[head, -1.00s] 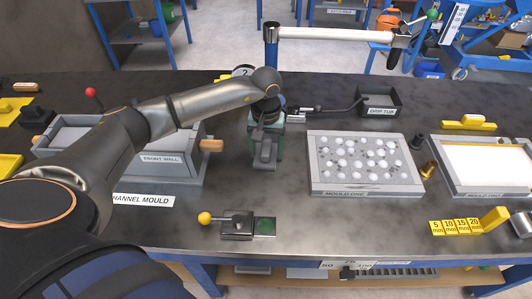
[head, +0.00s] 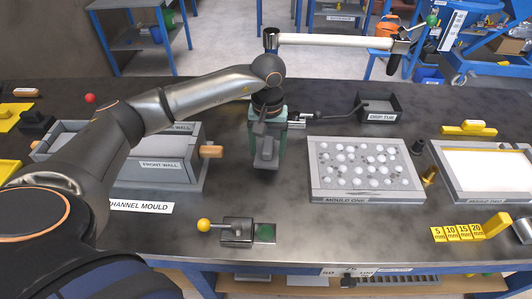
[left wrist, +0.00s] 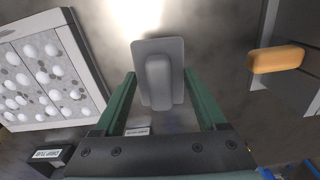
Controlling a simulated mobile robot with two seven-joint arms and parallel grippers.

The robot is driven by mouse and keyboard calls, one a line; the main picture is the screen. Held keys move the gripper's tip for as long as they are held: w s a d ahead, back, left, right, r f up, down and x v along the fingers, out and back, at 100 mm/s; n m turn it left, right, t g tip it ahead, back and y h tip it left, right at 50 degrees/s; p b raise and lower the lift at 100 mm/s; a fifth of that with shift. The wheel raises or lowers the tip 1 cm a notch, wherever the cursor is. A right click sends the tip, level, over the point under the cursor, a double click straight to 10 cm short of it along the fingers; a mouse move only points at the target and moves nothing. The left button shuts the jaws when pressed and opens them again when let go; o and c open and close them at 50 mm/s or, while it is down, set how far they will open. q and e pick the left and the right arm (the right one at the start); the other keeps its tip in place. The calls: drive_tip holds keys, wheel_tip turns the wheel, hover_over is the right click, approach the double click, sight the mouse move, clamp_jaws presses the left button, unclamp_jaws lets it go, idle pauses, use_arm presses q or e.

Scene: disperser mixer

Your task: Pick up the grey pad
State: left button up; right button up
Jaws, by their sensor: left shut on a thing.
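The grey pad (left wrist: 174,48) is a flat plate with a raised block-shaped grip, seen between the green fingers of my left gripper (left wrist: 159,76) in the left wrist view. In the head view my left gripper (head: 267,138) points down over the middle of the bench, and the pad (head: 266,158) shows at its fingertips. The gripper is shut on the pad's grip. I cannot tell for sure how far the pad is from the bench top. My right gripper is not in view.
Left stands the channel mould (head: 160,171) with an orange handle. Right are mould one (head: 365,192) with pale round pieces and another framed mould (head: 480,190). A drip tub (head: 381,116) stands behind. In front sits a small yellow-knobbed device (head: 236,231).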

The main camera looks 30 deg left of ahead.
sight(271, 163)
use_arm(q)
drive_tip(key=d+r, duration=0.1)
drive_tip(key=s+d+r, duration=0.1)
drive_tip(key=r, duration=0.1)
drive_tip(key=s+r, duration=0.1)
drive_tip(key=shift+s+d+r, duration=0.25)
drive_tip(key=shift+d+r, duration=0.05)
drive_tip(key=shift+d, duration=0.1)
drive_tip(key=s+d+r, duration=0.3)
drive_tip(key=s+d, duration=0.2)
drive_tip(key=d, duration=0.1)
drive_tip(key=shift+s+d+r+b, duration=0.2)
drive_tip(key=shift+s+b, duration=0.2)
